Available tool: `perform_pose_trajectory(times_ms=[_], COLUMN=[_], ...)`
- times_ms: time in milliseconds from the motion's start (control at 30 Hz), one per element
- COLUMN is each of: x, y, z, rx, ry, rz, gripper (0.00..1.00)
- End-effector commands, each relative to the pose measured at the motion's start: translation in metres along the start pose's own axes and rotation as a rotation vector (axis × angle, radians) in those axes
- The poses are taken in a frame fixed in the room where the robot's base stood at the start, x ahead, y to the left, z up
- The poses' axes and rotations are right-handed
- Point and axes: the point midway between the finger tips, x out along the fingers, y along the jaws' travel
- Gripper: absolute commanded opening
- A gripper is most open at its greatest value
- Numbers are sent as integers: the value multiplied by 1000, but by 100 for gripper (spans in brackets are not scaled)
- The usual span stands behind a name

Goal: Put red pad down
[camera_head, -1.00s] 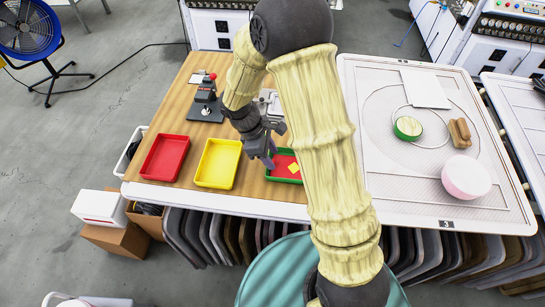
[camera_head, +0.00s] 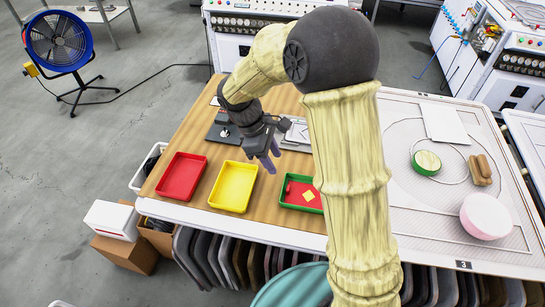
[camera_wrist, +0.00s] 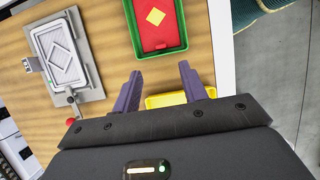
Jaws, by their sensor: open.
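The red pad (camera_head: 311,203) bears a yellow diamond and lies in the green tray (camera_head: 304,211) on the wooden table. In the wrist view the red pad (camera_wrist: 168,37) lies inside the walls of the green tray (camera_wrist: 159,54), with its diamond facing up. My gripper (camera_head: 270,158) is above the table, behind and to the left of the green tray in the head view, apart from the pad. In the wrist view the two purple fingers of my gripper (camera_wrist: 160,88) are spread with nothing between them. The tray's top edge is cut off there.
A yellow tray (camera_head: 232,187) and a red tray (camera_head: 181,177) stand left of the green one. A grey fixture with a diamond-patterned plate (camera_wrist: 62,55) is nearby. A white board with a pink bowl (camera_head: 486,216) and a green-rimmed disc (camera_head: 426,162) is to the right.

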Motion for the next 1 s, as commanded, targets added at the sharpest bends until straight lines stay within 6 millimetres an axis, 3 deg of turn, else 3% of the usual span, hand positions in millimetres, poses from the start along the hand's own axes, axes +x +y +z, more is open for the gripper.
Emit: perform_pose_trajectory(times_ms=[233, 367, 800, 1000], x=[1, 5, 37, 41], y=[-1, -7, -68, -75], z=[3, 18, 117, 128], rx=[15, 127, 1137, 1287], ry=[6, 60, 482, 539], rz=[-2, -12, -98, -107], gripper=[43, 43, 43, 43])
